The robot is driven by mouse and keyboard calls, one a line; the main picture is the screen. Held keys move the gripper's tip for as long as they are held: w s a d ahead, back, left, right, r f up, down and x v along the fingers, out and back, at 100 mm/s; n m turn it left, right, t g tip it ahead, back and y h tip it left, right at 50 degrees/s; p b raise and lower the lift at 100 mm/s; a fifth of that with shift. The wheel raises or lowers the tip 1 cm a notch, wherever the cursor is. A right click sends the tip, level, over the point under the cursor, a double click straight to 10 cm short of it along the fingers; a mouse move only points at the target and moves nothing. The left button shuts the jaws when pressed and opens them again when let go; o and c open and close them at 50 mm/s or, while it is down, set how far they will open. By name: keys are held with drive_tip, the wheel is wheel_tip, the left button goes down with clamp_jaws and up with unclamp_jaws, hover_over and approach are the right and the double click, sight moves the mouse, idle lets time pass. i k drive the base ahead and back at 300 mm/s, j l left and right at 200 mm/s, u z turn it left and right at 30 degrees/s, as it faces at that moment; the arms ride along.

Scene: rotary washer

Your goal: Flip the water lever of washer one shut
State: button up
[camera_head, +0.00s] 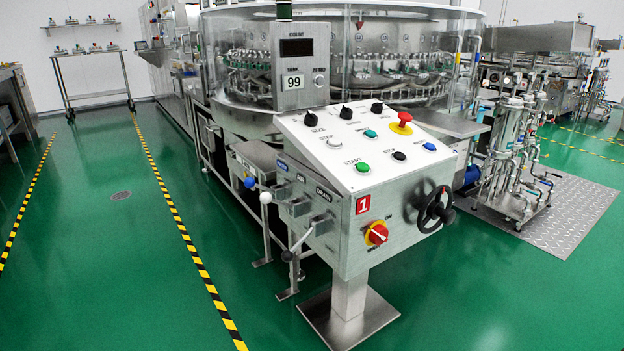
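The console of washer one (375,200) stands in the middle, with a red plate marked 1 (363,204) on its front. On its left side are three levers in a row under small labels. The farthest has a blue knob (250,183) and sits under a blue label (282,165), too small to read surely; its arm sticks out to the left. The middle lever has a white knob (265,198) and also sticks out left. The nearest has a dark knob (287,256) and slants down to the left. My gripper is not in view.
The console top carries several buttons and a red emergency stop (401,123); a black handwheel (436,208) is on its right. The glass-walled rotary washer (340,50) stands behind. Green floor (110,270) is clear to the left, with yellow-black stripes (180,225).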

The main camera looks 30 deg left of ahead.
sight(248, 182)
drive_tip(key=k+j+u, duration=0.1)
drive_tip(key=u, duration=1.45)
